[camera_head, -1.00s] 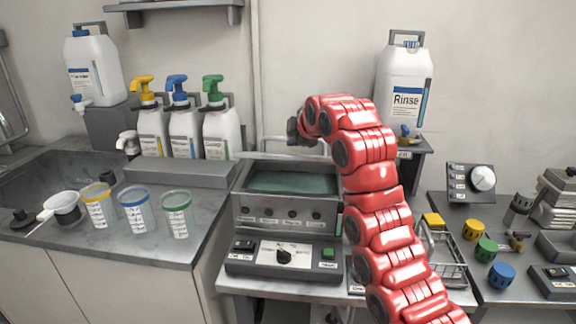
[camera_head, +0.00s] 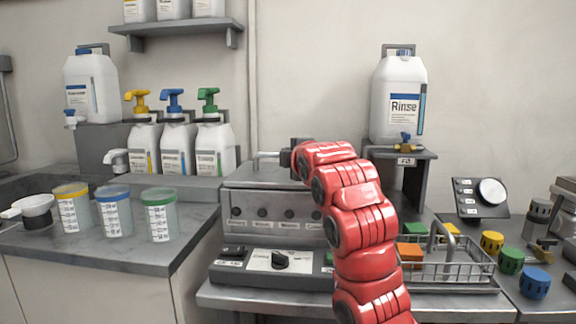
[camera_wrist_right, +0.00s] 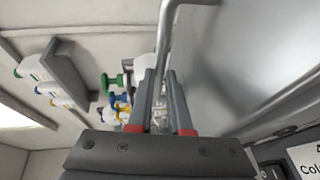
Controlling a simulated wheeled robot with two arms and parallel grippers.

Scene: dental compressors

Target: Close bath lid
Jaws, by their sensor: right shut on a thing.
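The bath (camera_head: 275,222) is a grey metal box with a row of knobs on its front. Its grey lid (camera_head: 262,174) covers the top, and no liquid shows. I cannot tell whether the lid is fully seated. The lid's bar handle (camera_head: 264,156) shows at its left end. My right gripper (camera_head: 290,157) is at the handle, with the red arm hiding the lid's right part. In the right wrist view, the right gripper's fingers (camera_wrist_right: 160,103) are shut on the handle (camera_wrist_right: 166,50), beside the broad lid surface (camera_wrist_right: 245,50). My left gripper is out of view.
A control panel (camera_head: 272,262) sits in front of the bath. A wire basket (camera_head: 450,268) stands to the right. Pump bottles (camera_head: 178,148) and measuring cups (camera_head: 115,212) stand left. A Rinse container (camera_head: 398,100) stands on a raised shelf behind right.

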